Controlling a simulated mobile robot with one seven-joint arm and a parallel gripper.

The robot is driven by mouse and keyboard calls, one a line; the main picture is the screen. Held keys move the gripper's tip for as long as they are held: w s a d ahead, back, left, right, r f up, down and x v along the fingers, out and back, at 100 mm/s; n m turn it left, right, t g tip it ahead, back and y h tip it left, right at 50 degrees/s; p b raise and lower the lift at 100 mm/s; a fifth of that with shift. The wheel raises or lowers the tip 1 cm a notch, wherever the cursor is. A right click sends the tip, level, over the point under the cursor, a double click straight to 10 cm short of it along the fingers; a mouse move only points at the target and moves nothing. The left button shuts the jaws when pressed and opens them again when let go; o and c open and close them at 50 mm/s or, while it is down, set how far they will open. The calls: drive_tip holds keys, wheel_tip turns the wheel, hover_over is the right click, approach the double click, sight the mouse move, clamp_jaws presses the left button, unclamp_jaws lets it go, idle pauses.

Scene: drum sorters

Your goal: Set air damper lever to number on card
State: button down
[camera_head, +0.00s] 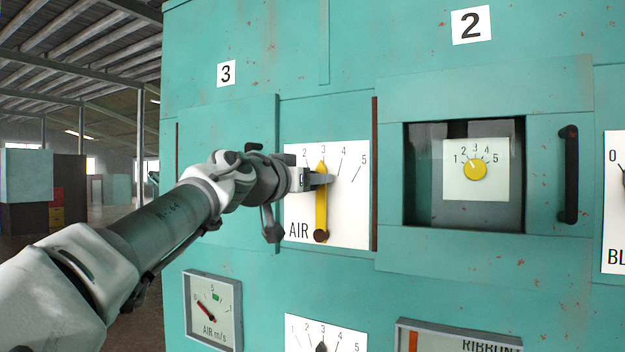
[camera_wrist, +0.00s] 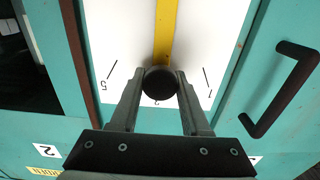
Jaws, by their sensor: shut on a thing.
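The white AIR plate (camera_head: 350,215) has a yellow lever (camera_head: 321,205) with a dark pivot at its lower end. The lever stands nearly upright, its tip at the 3. My gripper (camera_head: 322,180) is at the lever's upper part in the head view. In the wrist view, my gripper (camera_wrist: 161,82) has its fingers on both sides of a round black knob (camera_wrist: 162,78) on the lever (camera_wrist: 165,35), shut on it. There the plate appears upside down, with 5 at left and 1 at right. I cannot make out a card giving a lever number.
A black door handle (camera_head: 568,175) stands out beside the window of panel 2, which holds a small dial (camera_head: 475,170) with a yellow knob. Below left is an AIR m/s gauge (camera_head: 213,310) with a red needle and green mark. Another handle (camera_wrist: 280,90) is near my gripper.

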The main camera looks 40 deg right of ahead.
idle(0.3)
drive_tip(key=b, duration=0.1)
drive_tip(key=s+m+b, duration=0.1)
drive_tip(key=shift+s+d+f+b, duration=0.1)
drive_tip(key=shift+d+f+b, duration=0.15)
drive_tip(key=shift+f+b, duration=0.1)
drive_tip(key=shift+s+d+m+b, duration=0.3)
drive_tip(key=shift+s+m+b, duration=0.45)
drive_tip(key=shift+m, duration=0.25)
drive_tip(key=shift+r, duration=0.1)
drive_tip(key=shift+c, duration=1.9)
unclamp_jaws()
drive_tip(key=b+v, duration=0.3)
drive_tip(key=v, duration=1.4)
drive_tip(key=shift+a, duration=0.2)
